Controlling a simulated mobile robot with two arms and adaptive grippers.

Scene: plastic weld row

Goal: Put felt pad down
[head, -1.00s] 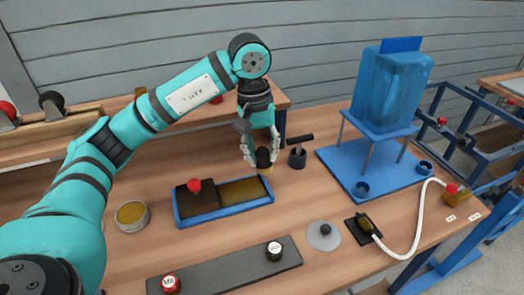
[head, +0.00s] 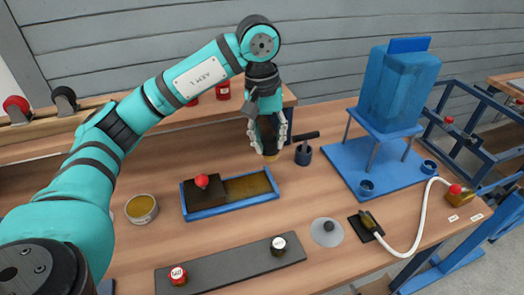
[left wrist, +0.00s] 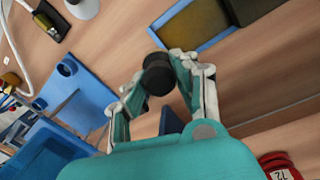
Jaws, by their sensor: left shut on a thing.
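My left gripper (head: 268,136) is shut on a dark, round-handled piece with a tan underside, which looks like the felt pad (head: 270,155). It is held upright just behind the right end of the blue tray (head: 235,206); I cannot tell whether its underside touches the table. In the left wrist view the piece shows as a black cylinder (left wrist: 157,75) between the fingertips, beside the tray rim (left wrist: 213,43). The tray holds a dark block with a red knob (head: 202,182) on its left and a brown-yellow surface on its right. My right gripper is not in view.
A black cup (head: 303,154) with a handled tool stands right of the gripper. A blue stand (head: 345,165) with a blue tank is farther right. A tin (head: 141,208), a grey strip (head: 225,268) with knobs and a grey disc (head: 327,232) lie nearer.

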